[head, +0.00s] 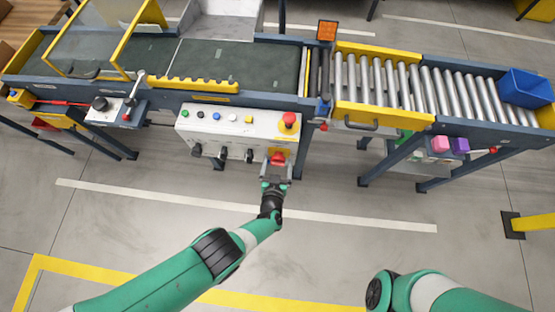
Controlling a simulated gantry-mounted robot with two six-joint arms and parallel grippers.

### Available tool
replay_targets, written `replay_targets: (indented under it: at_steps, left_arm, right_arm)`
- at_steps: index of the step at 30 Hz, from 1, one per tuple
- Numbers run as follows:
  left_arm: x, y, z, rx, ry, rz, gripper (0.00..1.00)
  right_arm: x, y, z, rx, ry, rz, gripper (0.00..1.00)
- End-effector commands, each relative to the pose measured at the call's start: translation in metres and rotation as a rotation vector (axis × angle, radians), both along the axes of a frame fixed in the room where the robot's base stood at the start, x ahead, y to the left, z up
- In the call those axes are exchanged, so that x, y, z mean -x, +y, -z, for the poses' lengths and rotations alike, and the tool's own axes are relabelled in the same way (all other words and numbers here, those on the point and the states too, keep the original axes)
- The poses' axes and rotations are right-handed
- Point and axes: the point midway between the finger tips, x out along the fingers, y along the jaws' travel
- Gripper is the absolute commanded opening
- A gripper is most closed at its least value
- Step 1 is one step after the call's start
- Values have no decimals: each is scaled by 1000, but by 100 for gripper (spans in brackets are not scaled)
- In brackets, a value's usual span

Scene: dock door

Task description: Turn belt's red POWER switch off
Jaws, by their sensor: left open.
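The white control panel (230,123) is on the front of the belt conveyor. Its red switch (277,157) is low on the panel's right side, on a yellow plate. My left gripper (276,176) is open right in front of the red switch, its fingers just below it in the picture. I cannot tell whether they touch it. The switch's exact position is too small to read. A red mushroom button (289,121) on a yellow base stands above it. Of my right arm only a link shows at the bottom right; its gripper is out of view.
Black knobs (197,150) line the panel's front, left of the red switch, with small coloured buttons on top. A roller conveyor (420,88) with a blue bin (525,88) is at the right. The floor in front is clear.

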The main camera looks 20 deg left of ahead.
Motion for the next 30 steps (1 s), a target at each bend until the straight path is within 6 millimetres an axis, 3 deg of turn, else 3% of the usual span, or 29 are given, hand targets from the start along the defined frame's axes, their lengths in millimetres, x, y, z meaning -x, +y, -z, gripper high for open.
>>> replay_targets:
  at_steps: [5,15,21,30]
  left_arm:
    - [14,-5,-12,-1,3,3,95]
    - [82,-28,-43,-2,3,6,95]
    - [101,-34,-46,-1,1,2,95]
    - [102,-34,-44,-1,0,0,95]
  right_arm:
    - [0,0,-20,0,0,0,78]
    - [0,0,-81,0,-1,0,78]
    - [0,0,-89,0,0,0,78]
    - [0,0,-87,0,0,0,78]
